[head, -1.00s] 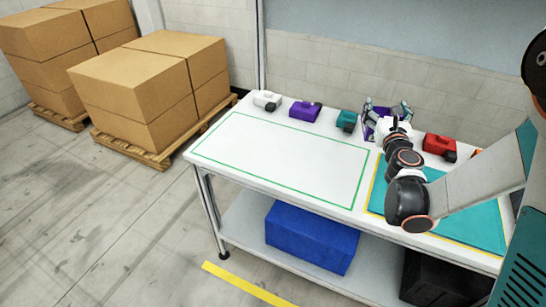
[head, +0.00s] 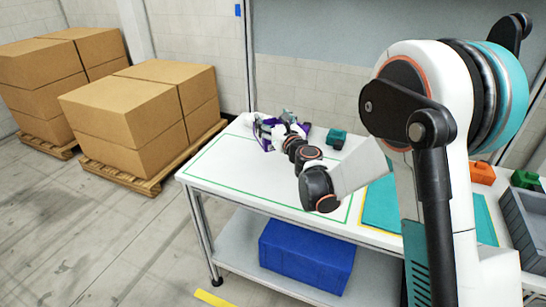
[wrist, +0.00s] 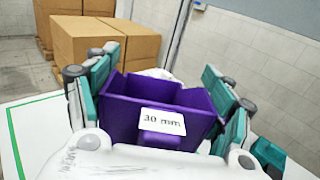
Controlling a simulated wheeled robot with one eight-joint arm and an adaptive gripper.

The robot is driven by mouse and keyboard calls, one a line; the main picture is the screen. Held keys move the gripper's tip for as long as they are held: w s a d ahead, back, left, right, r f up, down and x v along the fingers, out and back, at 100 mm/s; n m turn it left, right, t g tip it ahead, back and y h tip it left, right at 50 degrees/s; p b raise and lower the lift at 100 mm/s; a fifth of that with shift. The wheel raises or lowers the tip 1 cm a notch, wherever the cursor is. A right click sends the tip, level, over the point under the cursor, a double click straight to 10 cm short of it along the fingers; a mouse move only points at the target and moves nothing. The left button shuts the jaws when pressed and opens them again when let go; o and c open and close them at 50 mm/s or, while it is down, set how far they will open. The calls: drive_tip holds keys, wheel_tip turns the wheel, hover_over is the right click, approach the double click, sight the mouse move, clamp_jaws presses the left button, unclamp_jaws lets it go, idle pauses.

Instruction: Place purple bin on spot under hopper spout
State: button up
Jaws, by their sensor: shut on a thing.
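The purple bin (wrist: 120,118) is between the teal finger pads of my gripper (wrist: 162,82) in the wrist view. It is open-topped and looks roughly level, with a white "30 mm" label facing the wrist. In the head view my gripper (head: 268,128) is at the table's far left corner, shut on the purple bin (head: 262,138), which is partly covered by the fingers. Whether the bin touches the table is hard to tell. I cannot make out a hopper spout or a marked spot under one.
A purple device (head: 305,128) and a teal device (head: 336,139) stand along the table's back edge. The green-outlined area (head: 225,165) is clear. A teal mat (head: 382,205), orange device (head: 481,173) and grey tray (head: 525,225) are to the right. Boxes (head: 125,120) stand on a pallet at left.

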wheel_tip(320, 180, down, 12)
drive_tip(key=b, duration=0.4)
drive_tip(key=shift+r, duration=0.15)
drive_tip(key=o, duration=1.4)
